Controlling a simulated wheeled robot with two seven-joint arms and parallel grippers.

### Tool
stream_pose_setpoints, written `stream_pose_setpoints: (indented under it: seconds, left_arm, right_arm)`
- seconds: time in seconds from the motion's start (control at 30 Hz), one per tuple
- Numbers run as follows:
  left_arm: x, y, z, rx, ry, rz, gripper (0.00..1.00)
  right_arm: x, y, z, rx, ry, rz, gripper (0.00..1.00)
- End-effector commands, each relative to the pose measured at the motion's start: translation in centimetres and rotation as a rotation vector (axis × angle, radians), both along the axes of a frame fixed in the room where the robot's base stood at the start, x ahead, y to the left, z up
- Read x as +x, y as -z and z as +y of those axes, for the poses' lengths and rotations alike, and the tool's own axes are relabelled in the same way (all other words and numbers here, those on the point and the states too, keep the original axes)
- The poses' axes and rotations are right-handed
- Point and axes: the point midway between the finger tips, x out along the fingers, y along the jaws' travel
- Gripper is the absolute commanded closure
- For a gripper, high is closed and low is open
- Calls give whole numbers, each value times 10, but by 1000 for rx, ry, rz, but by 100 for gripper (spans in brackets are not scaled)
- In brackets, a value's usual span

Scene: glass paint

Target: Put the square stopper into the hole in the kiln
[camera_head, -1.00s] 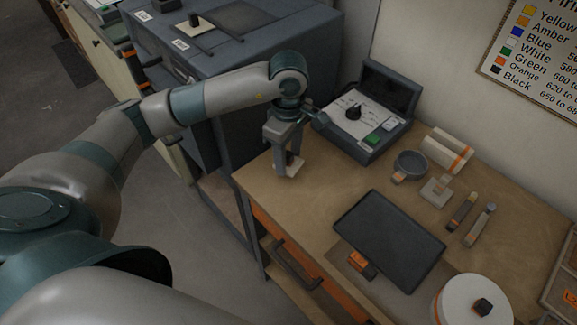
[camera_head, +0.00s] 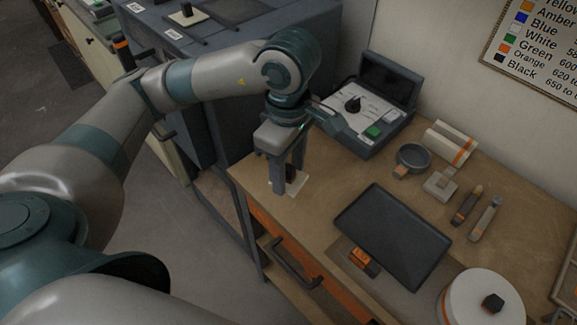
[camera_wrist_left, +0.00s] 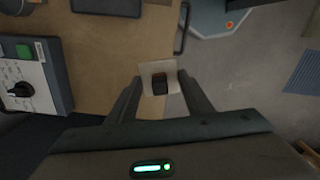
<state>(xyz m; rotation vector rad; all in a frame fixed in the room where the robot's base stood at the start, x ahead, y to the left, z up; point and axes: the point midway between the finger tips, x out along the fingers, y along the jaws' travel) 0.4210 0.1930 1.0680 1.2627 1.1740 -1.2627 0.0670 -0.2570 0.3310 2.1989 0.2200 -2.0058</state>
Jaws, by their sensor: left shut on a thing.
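The square stopper (camera_head: 298,186) is a pale square plate with a dark knob. My left gripper (camera_head: 285,178) points down and is shut on the knob, at the near-left corner of the workbench. In the left wrist view the pale plate (camera_wrist_left: 146,72) and dark knob (camera_wrist_left: 160,84) lie between the fingertips. I cannot tell whether the plate touches the bench. The kiln (camera_head: 255,50) is the large dark grey box behind my left arm. A similar pale plate with a dark knob (camera_head: 185,14) sits on its top. I cannot make out an open hole. My right gripper is not in view.
On the workbench (camera_head: 320,215) stand a control box (camera_head: 365,120), a grey bowl (camera_head: 412,157), a dark tray (camera_head: 392,235), several small tools and a white round container (camera_head: 480,300). A drawer handle (camera_head: 290,265) sticks out in front.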

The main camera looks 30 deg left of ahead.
Motion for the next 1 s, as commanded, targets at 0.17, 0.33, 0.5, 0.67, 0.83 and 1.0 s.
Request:
stream_pose_setpoints:
  seconds: [0.17,0.33,0.5,0.67,0.83,1.0]
  left_arm:
    - [0,0,0,0,0,0,77]
    - [0,0,0,0,0,0,77]
    - [1,-2,0,0,0,-1,77]
    - [1,-9,0,0,0,-1,77]
    - [1,-18,0,0,-1,-2,77]
    - [1,-26,0,0,0,-1,77]
  right_arm:
    - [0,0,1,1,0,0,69]
    - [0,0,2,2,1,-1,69]
    - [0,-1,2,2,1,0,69]
    - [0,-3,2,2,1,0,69]
    - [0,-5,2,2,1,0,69]
    - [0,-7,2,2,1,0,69]
